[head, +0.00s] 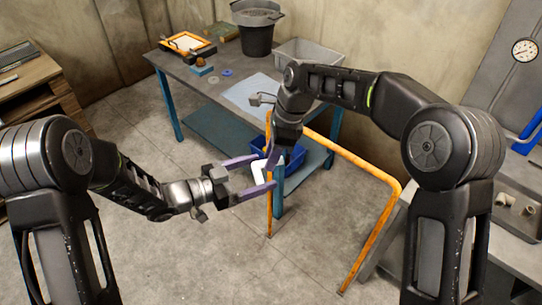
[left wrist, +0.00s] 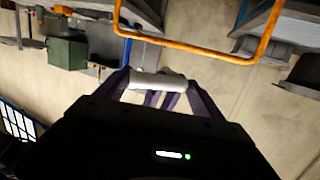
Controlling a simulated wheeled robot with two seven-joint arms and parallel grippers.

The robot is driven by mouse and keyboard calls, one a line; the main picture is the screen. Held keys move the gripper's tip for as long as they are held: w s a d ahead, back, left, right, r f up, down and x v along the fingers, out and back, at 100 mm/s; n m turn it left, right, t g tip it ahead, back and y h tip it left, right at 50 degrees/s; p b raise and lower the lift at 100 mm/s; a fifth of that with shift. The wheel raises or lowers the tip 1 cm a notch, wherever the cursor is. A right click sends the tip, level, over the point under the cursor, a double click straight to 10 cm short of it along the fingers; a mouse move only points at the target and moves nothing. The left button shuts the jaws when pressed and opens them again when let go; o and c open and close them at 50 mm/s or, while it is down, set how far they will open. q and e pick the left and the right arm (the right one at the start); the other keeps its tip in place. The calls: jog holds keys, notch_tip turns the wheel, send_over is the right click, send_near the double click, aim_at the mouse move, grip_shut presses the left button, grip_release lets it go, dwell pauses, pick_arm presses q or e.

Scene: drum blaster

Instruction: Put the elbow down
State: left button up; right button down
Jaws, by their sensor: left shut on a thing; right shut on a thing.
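The elbow (head: 260,170) is a small white piece in the middle of the head view. It hangs in the air in front of the workbench, with both grippers at it. My left gripper (head: 262,175), with purple fingers, is shut on it from the left. My right gripper (head: 276,157) reaches down to it from above and is also shut, apparently on the same piece. In the left wrist view the elbow (left wrist: 158,82) shows as a white bar across the left fingers, with other purple fingers close by. The fingers hide part of it.
The workbench (head: 205,78) stands behind, with a pale mat (head: 252,92), a dark bucket (head: 257,35) and a grey bin (head: 318,54). A blue bin (head: 294,155) sits below. An orange tube frame (head: 352,157) stands close to the grippers. The floor in front left is clear.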

pick_arm(q)
jog(key=o, duration=1.4)
jog(key=shift+o, duration=0.2)
jog(key=shift+a, duration=0.1)
jog(key=v, duration=1.2)
